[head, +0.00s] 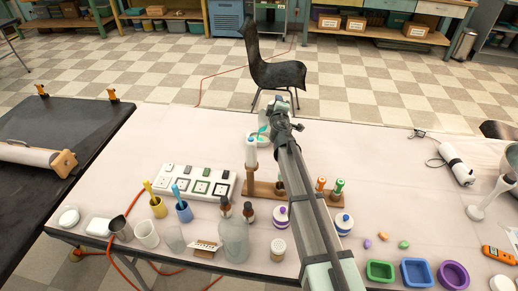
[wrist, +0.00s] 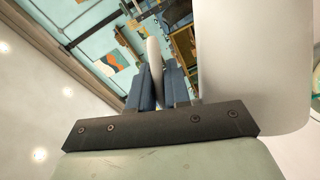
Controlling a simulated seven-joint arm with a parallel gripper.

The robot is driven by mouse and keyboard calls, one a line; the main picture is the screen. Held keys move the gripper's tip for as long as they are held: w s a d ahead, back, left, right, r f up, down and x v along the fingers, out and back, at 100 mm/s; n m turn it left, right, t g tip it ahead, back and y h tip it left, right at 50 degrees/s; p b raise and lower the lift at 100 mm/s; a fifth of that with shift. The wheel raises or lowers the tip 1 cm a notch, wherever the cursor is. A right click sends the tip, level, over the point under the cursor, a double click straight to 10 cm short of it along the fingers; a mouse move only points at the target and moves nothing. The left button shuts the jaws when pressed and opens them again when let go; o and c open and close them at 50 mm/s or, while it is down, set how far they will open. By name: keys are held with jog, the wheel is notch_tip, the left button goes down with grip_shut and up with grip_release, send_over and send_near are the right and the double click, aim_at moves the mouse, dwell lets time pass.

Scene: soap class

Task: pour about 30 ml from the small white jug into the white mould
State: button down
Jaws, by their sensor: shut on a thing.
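My gripper (head: 278,122) is over the middle of the table in the head view. In the wrist view its two blue-grey fingers (wrist: 158,86) are shut on a narrow white upright part, which looks like the handle of the small white jug (wrist: 250,60). The smooth white jug body fills the right side there; its contents are hidden. In the head view the jug is mostly hidden behind the gripper, beside a small teal-green patch whose nature I cannot tell. A white piece (head: 502,284) at the bottom right corner may be the white mould; I cannot be sure.
A wooden rack (head: 262,190) with bottles stands below my gripper. A white tray with dark squares (head: 195,182), cups and bottles are to its left. Green (head: 381,272), blue (head: 417,273) and purple (head: 453,275) moulds line the front right.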

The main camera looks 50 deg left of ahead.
jog(key=shift+s+a+r, duration=0.1)
jog(key=shift+s+r, duration=0.05)
jog(key=shift+s, duration=0.1)
dwell(0.4)
jog(key=shift+w+f+m, duration=0.3)
jog(key=shift+w+f, duration=0.05)
jog(key=shift+w, duration=0.3)
jog(key=shift+w+d, duration=0.15)
jog(key=shift+d, duration=0.05)
jog(key=shift+w+d+r+m+g+b, duration=0.15)
jog(key=shift+w+m+g+b, duration=0.35)
jog(key=shift+w+m+b, duration=0.3)
dwell(0.9)
jog(key=shift+w+d+f+m+h+b, duration=0.2)
jog(key=shift+w+f+m+h+b, duration=0.1)
jog(key=shift+w+f+m+b, duration=0.4)
jog(key=shift+w+d+f+m+g+b, duration=0.4)
jog(key=shift+w+f+m+g+b, duration=0.45)
jog(key=shift+w+f+m, duration=0.55)
jog(key=shift+w+d+f+m+g+b, duration=0.45)
jog(key=shift+w+f+m+g+b, duration=0.25)
jog(key=shift+w+f+m+g, duration=0.65)
jog(key=shift+w+d+f+m+g+b, duration=0.45)
jog(key=shift+w+f+m+b, duration=0.3)
jog(key=shift+w+f+m, duration=0.65)
